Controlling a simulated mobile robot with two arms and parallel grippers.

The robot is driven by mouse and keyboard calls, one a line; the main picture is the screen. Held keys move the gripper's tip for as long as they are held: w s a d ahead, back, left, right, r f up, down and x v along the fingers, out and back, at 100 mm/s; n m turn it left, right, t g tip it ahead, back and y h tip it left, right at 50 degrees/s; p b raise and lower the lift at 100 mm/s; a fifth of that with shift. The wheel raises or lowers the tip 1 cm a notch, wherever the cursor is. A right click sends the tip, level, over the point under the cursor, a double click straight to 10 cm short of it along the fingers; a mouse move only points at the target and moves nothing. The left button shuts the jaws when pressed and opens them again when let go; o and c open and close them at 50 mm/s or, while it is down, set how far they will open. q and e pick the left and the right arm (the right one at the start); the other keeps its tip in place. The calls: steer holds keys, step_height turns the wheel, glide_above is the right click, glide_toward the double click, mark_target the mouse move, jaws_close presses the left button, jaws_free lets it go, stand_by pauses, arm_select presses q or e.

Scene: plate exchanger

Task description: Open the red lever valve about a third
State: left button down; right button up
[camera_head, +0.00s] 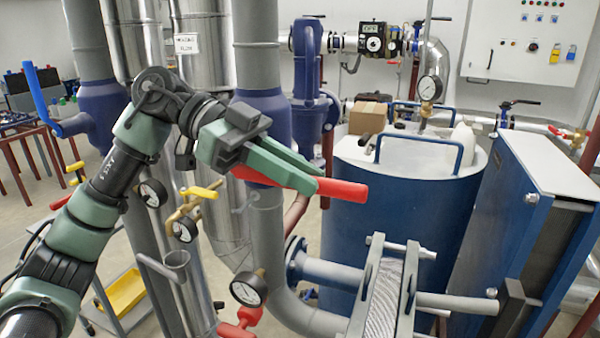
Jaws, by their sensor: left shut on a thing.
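The red lever (345,190) sticks out to the right from the blue valve body (262,140) on a vertical grey pipe. It lies across the front of the pipe, nearly level in the picture, its free end pointing right. My left gripper (308,178) is shut on the red lever, with its green fingers along it just short of the free end. The fingers hide much of the lever's middle; a bit of red shows near the pipe. My right gripper is not in view.
A pressure gauge (248,289) and a small red handle (240,326) sit low by the pipe. Yellow-handled taps (199,192) and more gauges are left of it. A blue tank (400,220) stands behind right, with the plate exchanger (548,215) beside it.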

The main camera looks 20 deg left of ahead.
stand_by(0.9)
arm_select(q)
steer(key=shift+a+r+h, duration=0.2)
steer(key=shift+r+h, duration=0.55)
steer(key=shift+r, duration=0.15)
steer(key=shift+a+r+h, duration=0.2)
steer(key=shift+r+h, duration=0.55)
steer(key=shift+r, duration=0.1)
steer(key=shift+a+r+h, duration=0.45)
steer(key=shift+r+h, duration=0.35)
steer(key=shift+r, duration=0.1)
steer(key=shift+a+r+h, duration=0.4)
steer(key=shift+r+h, duration=0.4)
steer(key=shift+r, duration=0.05)
steer(key=c, duration=1.4)
jaws_free()
steer(key=shift+f, duration=0.15)
steer(key=shift+f, duration=0.1)
